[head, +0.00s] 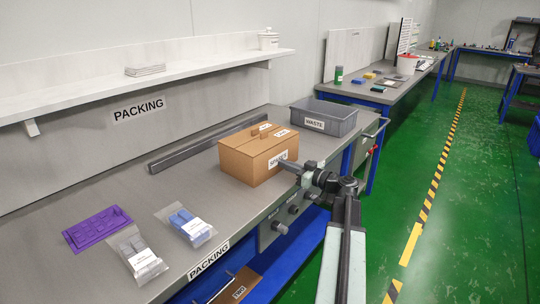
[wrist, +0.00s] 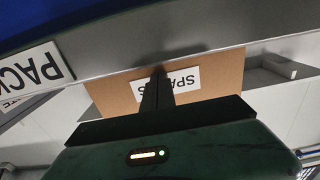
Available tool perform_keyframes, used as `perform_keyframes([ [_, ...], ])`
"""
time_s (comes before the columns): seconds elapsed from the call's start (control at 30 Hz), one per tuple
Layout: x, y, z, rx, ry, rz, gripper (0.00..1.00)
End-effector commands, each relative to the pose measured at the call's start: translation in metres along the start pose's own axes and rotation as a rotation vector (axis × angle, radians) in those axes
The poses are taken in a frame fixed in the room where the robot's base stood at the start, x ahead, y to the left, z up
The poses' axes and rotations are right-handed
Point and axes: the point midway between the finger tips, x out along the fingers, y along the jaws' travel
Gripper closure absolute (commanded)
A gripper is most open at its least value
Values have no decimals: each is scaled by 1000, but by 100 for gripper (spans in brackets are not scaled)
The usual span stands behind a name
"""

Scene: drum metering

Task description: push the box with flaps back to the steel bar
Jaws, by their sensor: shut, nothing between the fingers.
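The brown cardboard box with flaps (head: 240,166) stands upright on the grey packing bench, its front face labelled SPARES. The grey steel bar (head: 190,150) lies along the bench behind the box, and bench surface shows between them at the box's left corner. My gripper (head: 283,164) is shut and empty, its tips at the label on the box's front face. In the upside-down wrist view, the shut fingers (wrist: 160,78) point at the box (wrist: 222,76) and cover part of its label. I cannot tell whether they touch it.
A grey WASTE bin (head: 335,119) stands beyond the box to the right. A purple tray (head: 97,230) and two bagged items (head: 185,225) (head: 136,255) lie on the near left of the bench. A wall shelf (head: 150,77) runs above. Green floor is clear to the right.

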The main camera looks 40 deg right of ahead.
Motion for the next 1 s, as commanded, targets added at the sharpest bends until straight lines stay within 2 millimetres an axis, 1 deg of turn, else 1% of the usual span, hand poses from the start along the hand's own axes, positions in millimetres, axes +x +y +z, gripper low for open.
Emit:
perform_keyframes([
  [0.27, 2, 0, 0, 0, 0, -1, 100],
  [1.0, 39, 0, 0, 0, 0, -2, 100],
])
